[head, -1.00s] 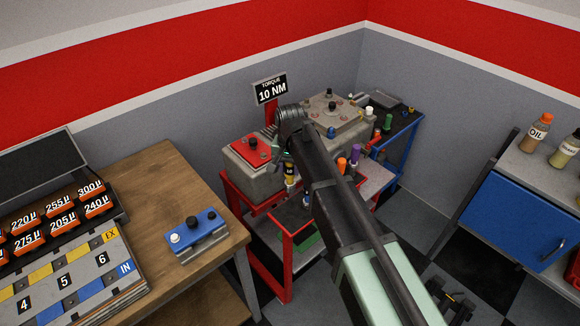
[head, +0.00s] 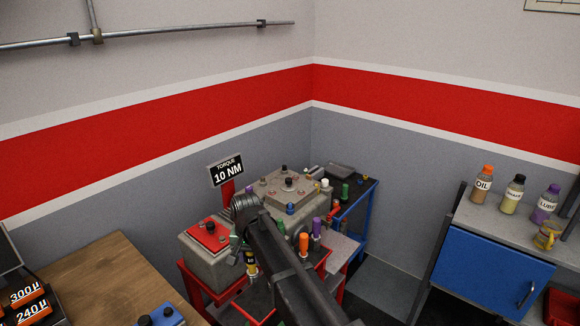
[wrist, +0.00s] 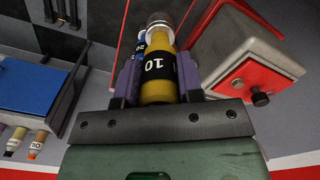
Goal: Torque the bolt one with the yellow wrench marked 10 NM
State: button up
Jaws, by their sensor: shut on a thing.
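My gripper (wrist: 158,78) is shut on the yellow wrench (wrist: 153,88), whose black band reads 10 in the wrist view. The wrench also shows in the head view (head: 250,258), below my wrist, with its lower end hard to make out. Left of it is a grey block with a red top plate (head: 206,238) and a dark bolt (head: 210,226) on that plate. The plate and bolt (wrist: 261,97) show to the right of the wrench in the wrist view, apart from it. I cannot read a number on the bolt.
A sign (head: 227,172) reads TORQUE 10 NM behind the block. A larger grey housing (head: 285,188) stands beyond. Orange (head: 304,244) and purple (head: 316,227) handles stand right of my arm. A wooden table (head: 105,275) is at left, a blue cabinet (head: 495,265) with bottles at right.

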notch_tip(320, 180, up, 7)
jog(key=p, duration=0.6)
jog(key=shift+r, duration=0.2)
notch_tip(320, 180, down, 21)
jog(key=b, duration=2)
jog(key=shift+r+b, duration=0.1)
jog(key=shift+b, duration=0.2)
jog(key=shift+r, duration=0.1)
jog(key=o, duration=1)
jog(key=r+p, duration=1.1)
jog(key=shift+a+r, duration=0.1)
jog(key=shift+a, duration=0.1)
jog(key=shift+f, duration=0.2)
